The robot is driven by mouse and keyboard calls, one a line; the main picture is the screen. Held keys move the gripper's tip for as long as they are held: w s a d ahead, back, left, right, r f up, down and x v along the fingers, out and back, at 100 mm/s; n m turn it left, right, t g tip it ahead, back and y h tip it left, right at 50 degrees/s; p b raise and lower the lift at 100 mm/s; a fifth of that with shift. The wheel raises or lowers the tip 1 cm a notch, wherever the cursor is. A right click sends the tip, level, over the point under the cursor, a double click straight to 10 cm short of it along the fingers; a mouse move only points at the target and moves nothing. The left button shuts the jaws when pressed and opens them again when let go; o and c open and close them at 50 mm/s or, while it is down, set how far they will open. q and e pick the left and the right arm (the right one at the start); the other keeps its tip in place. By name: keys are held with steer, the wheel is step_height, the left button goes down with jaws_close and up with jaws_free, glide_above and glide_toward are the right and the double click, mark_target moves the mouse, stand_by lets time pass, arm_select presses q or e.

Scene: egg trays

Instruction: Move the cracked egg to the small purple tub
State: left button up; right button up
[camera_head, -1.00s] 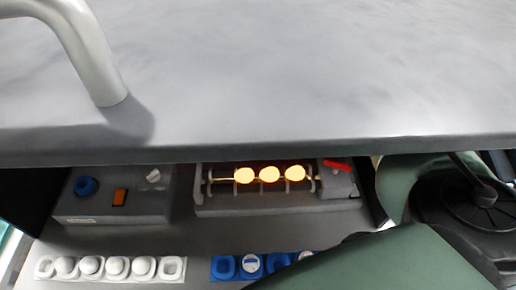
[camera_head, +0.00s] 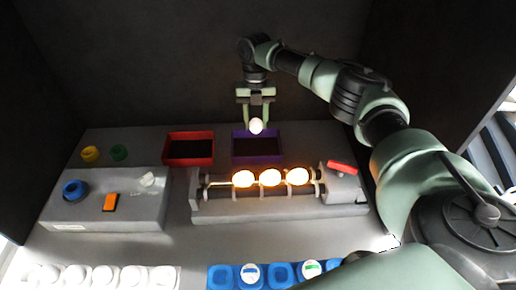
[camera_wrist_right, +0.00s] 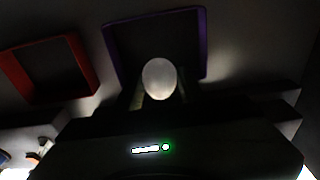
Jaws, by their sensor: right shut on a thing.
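My right gripper (camera_head: 256,122) is shut on a pale egg (camera_head: 256,126). I see no crack on the egg from here. The tub looks empty where it shows. My left gripper is not in view.
A red tub (camera_head: 190,162) stands left of the purple one. In front are a roller stand (camera_head: 222,211) with three glowing eggs and a grey box (camera_head: 140,215) with a blue ring. A white egg tray and a blue tray (camera_head: 283,275) lie nearest. Yellow and green rings stand at the back left.

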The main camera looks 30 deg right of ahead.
mark_target(256, 152)
stand_by(0.3)
steer(key=shift+f+b, duration=0.8)
steer(key=shift+f, duration=1)
steer(key=shift+f+b, duration=1.75)
steer(key=shift+f, duration=1.05)
stand_by(0.5)
stand_by(0.4)
steer(key=o, duration=0.8)
steer(key=shift+r, duration=0.1)
